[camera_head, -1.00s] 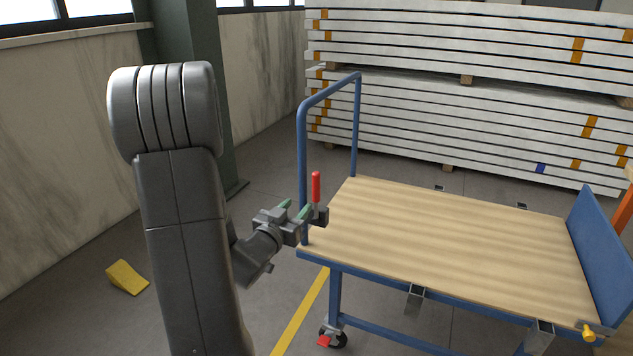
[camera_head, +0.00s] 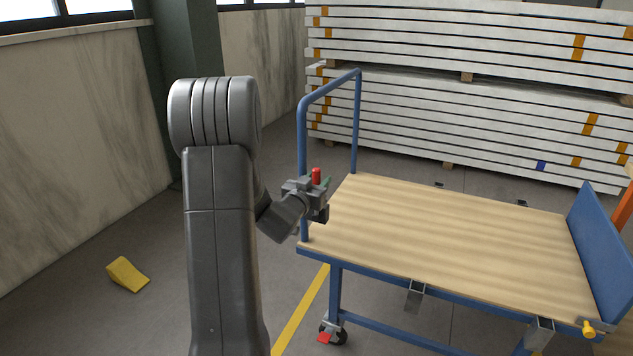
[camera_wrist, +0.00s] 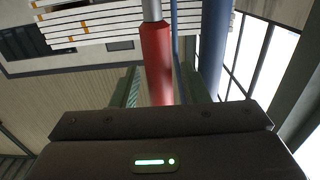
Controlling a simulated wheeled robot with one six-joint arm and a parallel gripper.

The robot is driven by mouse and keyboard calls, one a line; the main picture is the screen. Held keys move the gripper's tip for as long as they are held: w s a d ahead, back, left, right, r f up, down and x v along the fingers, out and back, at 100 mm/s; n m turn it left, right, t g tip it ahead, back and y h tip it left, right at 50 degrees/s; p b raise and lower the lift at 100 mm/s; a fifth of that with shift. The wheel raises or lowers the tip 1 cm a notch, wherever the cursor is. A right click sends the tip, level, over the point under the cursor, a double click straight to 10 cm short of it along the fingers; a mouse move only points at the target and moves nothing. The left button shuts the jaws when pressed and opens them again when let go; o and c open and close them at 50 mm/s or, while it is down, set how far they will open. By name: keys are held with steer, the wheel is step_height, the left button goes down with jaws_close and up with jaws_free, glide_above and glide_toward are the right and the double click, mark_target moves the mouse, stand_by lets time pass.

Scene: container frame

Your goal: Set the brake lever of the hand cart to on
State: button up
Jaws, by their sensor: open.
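The hand cart has a wooden deck (camera_head: 440,235) and a blue push handle (camera_head: 303,130). The brake lever has a red grip (camera_head: 316,175) that stands roughly upright over a dark block (camera_head: 322,214) beside the blue post, at the deck's left end. My gripper (camera_head: 320,184) is open at the lever and hides part of its shaft. In the wrist view the red grip (camera_wrist: 156,60) rises between the two greenish fingers, with my gripper (camera_wrist: 158,88) on either side of it. Whether a finger touches it, I cannot tell.
A blue end board (camera_head: 595,240) stands at the cart's right end. Stacked white panels (camera_head: 460,110) fill the back. A yellow wedge (camera_head: 127,274) lies on the floor at left. The deck is bare.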

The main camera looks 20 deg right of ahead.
jaws_close()
